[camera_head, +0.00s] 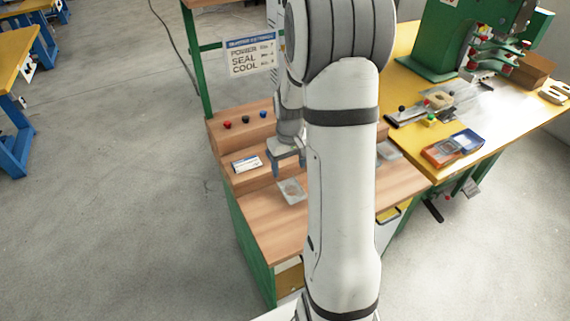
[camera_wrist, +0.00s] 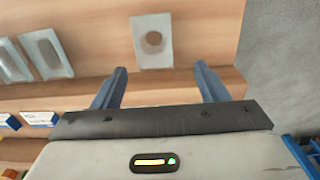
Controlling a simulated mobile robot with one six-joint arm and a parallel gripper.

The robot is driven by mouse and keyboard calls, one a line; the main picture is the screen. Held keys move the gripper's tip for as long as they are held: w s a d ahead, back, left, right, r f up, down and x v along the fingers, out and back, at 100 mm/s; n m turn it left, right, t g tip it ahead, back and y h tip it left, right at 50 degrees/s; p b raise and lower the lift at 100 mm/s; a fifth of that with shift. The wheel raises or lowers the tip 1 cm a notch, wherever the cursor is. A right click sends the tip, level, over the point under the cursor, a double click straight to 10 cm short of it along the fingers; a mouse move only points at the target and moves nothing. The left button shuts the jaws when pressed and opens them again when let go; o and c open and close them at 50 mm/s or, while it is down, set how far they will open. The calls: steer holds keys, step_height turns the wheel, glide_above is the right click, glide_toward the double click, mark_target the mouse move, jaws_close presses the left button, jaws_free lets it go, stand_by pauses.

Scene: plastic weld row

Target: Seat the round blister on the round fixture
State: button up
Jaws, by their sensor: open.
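A clear blister with a round recess (camera_head: 291,190) lies flat on the wooden bench, just in front of my gripper (camera_head: 289,167). In the wrist view this round blister (camera_wrist: 152,41) lies beyond the gap between my two blue fingers (camera_wrist: 160,70). I cannot make out the round fixture for certain. A small tan rounded block (camera_head: 438,100) sits near the green press on the yellow table, but its exact shape is too small to tell.
More clear blisters (camera_wrist: 45,53) lie to the left in the wrist view. The green press (camera_head: 440,40) and orange and blue trays (camera_head: 453,147) stand on the yellow table. My arm hides the bench middle.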

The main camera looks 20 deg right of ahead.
mark_target(291, 183)
steer(key=f+b, duration=0.1)
steer(key=f, duration=0.2)
steer(key=f+b, duration=0.2)
steer(key=f, duration=0.1)
steer(key=d+f+b, duration=0.1)
steer(key=f+b, duration=0.1)
steer(key=f, duration=0.2)
steer(key=shift+w+d, duration=0.1)
steer(key=shift+w, duration=0.25)
steer(key=shift+c, duration=0.4)
steer(key=c, duration=0.5)
steer(key=shift+r, duration=0.15)
step_height(291, 183, up, 4)
steer(key=p, duration=0.3)
steer(key=shift+r, duration=0.15)
steer(key=shift+s, duration=0.1)
